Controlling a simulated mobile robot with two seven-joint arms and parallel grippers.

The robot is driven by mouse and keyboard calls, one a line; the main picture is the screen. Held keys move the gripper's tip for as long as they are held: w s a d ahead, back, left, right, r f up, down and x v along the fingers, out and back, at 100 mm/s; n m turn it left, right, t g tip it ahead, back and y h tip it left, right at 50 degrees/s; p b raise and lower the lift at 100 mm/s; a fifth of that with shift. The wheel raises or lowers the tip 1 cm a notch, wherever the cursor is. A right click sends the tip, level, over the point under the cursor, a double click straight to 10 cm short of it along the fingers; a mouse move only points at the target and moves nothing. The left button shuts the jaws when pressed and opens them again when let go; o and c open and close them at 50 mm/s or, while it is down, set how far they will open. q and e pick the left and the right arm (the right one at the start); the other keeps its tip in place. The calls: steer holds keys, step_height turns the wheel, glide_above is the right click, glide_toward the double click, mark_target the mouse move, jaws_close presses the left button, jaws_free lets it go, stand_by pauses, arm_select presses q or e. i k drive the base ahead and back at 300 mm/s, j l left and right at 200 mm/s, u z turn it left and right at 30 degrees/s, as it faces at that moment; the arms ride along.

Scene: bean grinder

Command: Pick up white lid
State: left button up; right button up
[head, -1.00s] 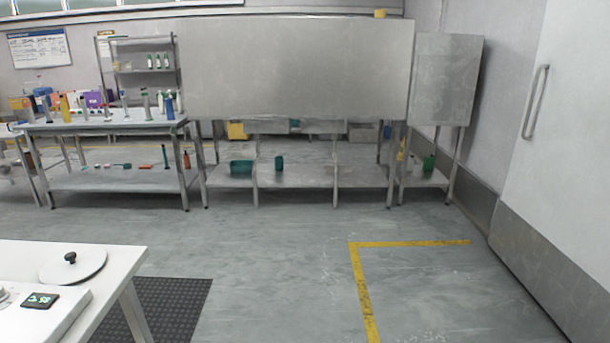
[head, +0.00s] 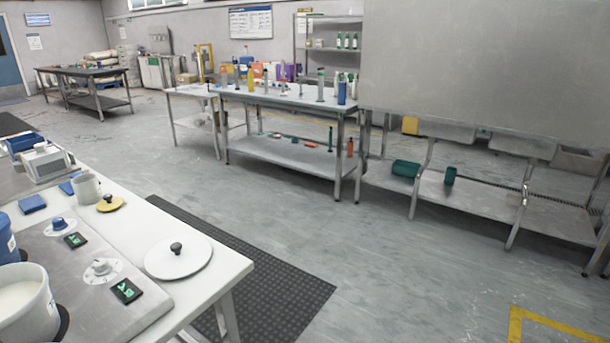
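The white lid (head: 166,258) is a round flat disc with a dark knob (head: 177,248) on top. It lies flat near the right end of the white table (head: 222,262) at the lower left of the head view. Nothing touches it from above. Neither of my grippers shows in the view.
Left of the lid is a grey plate (head: 125,312) with dials and small displays. A white pot (head: 25,305), a blue container (head: 6,240), a grey mug (head: 86,188) and a yellow lid (head: 110,203) stand nearby. Open floor (head: 400,280) lies to the right.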

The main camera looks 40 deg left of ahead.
mark_target(177, 257)
steer(key=i+u, duration=0.1)
steer(key=i, duration=1.1)
steer(key=i+u, duration=0.25)
steer(key=i, duration=0.3)
steer(key=i+l+u, duration=0.25)
steer(key=i, duration=0.25)
steer(key=i+u, duration=0.7)
steer(key=i, duration=0.2)
steer(key=u, duration=2.55)
